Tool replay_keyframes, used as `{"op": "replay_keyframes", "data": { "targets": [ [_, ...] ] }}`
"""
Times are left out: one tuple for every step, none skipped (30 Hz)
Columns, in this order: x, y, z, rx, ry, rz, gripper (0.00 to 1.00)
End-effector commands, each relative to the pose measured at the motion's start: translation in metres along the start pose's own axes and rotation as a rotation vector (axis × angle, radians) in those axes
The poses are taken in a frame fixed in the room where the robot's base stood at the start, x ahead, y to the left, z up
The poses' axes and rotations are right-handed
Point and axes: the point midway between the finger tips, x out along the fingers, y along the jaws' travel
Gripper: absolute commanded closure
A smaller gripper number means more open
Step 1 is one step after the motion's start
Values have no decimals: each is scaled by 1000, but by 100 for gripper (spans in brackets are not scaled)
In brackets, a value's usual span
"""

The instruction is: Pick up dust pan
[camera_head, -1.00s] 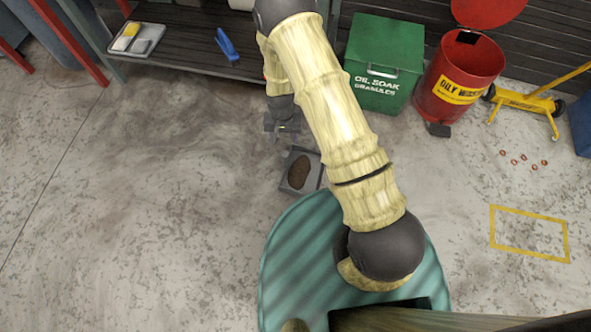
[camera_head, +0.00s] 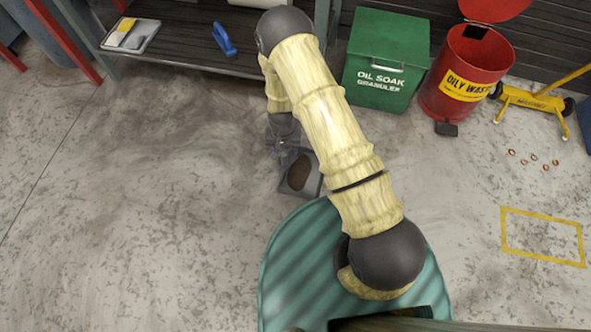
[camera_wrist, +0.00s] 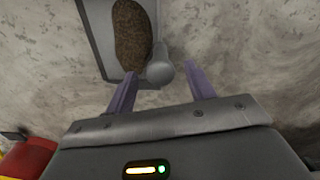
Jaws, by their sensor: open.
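The dust pan (camera_head: 315,182) is a grey tray lying on the floor with a brown heap in it, just beyond my base. In the wrist view the dust pan (camera_wrist: 93,28) is at the top, and its rounded grey handle (camera_wrist: 160,72) points toward my gripper. My gripper (camera_head: 284,140) is at the far edge of the pan, low over the floor. In the wrist view my gripper (camera_wrist: 161,70) is open, with the handle end showing between its two fingers. Whether a finger touches the handle cannot be told.
A green oil soak bin (camera_head: 384,60) and a red oily waste can (camera_head: 465,75) stand at the back right. A dark shelf (camera_head: 185,40) at the back holds a blue brush (camera_head: 224,39) and a tray (camera_head: 131,35). The floor at left is clear.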

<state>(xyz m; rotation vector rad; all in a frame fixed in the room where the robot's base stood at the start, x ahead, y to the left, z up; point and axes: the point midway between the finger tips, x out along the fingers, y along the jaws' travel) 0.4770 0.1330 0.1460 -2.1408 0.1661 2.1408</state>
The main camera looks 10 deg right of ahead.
Motion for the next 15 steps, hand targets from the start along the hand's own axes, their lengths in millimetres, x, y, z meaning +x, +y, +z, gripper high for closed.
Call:
{"op": "replay_keyframes", "data": {
  "targets": [
    [1,0,0,0,0,0,46],
    [2,0,0,0,0,0,46],
    [4,0,0,0,0,0,46],
    [6,0,1,0,-1,0,46],
    [8,0,1,0,-1,0,46],
    [12,0,2,0,-1,0,46],
    [16,-1,2,0,-1,0,46],
    [19,-1,3,0,-1,0,46],
    [23,-1,3,0,-1,0,46],
    [26,-1,4,0,-1,0,46],
    [29,-2,4,0,-1,0,46],
    [33,-2,5,0,-1,0,46],
    [36,-2,5,0,-1,0,46],
    [40,-2,5,0,-1,0,46],
    [45,-2,5,0,-1,0,46]
  ]
}}
